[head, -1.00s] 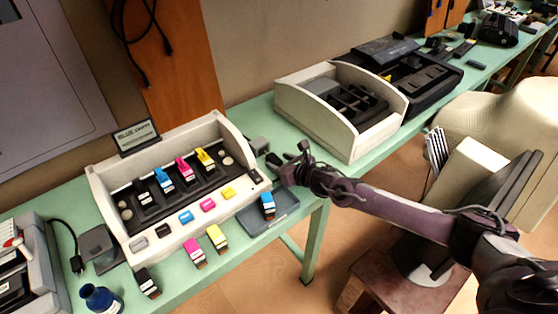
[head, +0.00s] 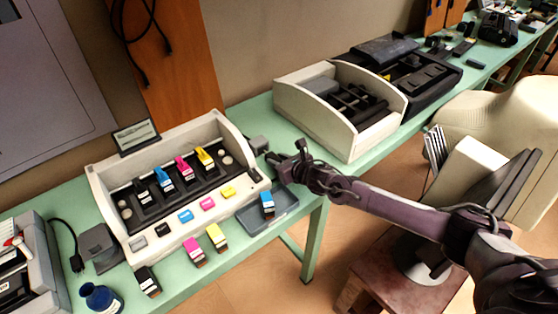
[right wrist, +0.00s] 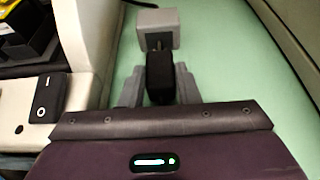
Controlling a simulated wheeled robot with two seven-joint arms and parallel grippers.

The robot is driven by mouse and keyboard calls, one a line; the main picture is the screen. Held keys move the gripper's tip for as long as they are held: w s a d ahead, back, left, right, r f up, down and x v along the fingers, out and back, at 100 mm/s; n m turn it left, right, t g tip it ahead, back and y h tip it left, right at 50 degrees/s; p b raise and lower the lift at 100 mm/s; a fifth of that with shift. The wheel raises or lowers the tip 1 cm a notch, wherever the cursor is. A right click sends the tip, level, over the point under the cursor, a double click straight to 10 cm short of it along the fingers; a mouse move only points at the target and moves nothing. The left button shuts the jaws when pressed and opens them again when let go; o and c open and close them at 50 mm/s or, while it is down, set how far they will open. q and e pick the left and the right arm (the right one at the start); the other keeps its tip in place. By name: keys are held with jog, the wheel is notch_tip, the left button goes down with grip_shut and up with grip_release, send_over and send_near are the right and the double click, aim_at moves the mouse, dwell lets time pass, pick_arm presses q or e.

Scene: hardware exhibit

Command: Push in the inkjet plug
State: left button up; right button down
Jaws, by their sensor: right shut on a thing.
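The inkjet printer (head: 236,189) is the cream open unit with several coloured cartridges in it. The black plug (right wrist: 160,72) is between the two grey fingers of my right gripper (right wrist: 158,88), which is shut on it. A grey socket box (right wrist: 159,25) stands straight ahead of the plug. A small gap with metal prongs shows between them; I cannot tell how far the prongs are in. In the head view my right gripper (head: 284,160) is beside the printer's right end, near the grey socket box (head: 259,144). My left gripper is not in view.
The printer's side wall (right wrist: 95,45) and a black switch (right wrist: 50,97) are left of my right gripper. A grey tray (head: 268,212) with a blue cartridge lies in front. A second cream unit (head: 330,120) stands to the right. Green tabletop (right wrist: 225,60) is clear on the right.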

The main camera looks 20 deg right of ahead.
aim_at(269, 153)
jog(key=w+b, duration=0.1)
jog(key=w+a+b, duration=0.1)
jog(key=shift+w+f+b, duration=0.15)
jog(key=shift+w+b, duration=0.15)
jog(key=shift+b, duration=0.1)
jog(key=shift+w, duration=0.25)
jog(key=shift+r, duration=0.3)
jog(key=c, duration=1.5)
grip_release()
jog(key=o, duration=0.4)
jog(key=shift+w+a+f, duration=0.1)
jog(key=shift+f, duration=0.05)
jog(key=shift+s+d+r, duration=0.2)
jog(key=shift+s+d, duration=0.05)
jog(key=shift+s, duration=0.25)
jog(key=shift+b+v, duration=0.35)
jog(key=shift+v, duration=3)
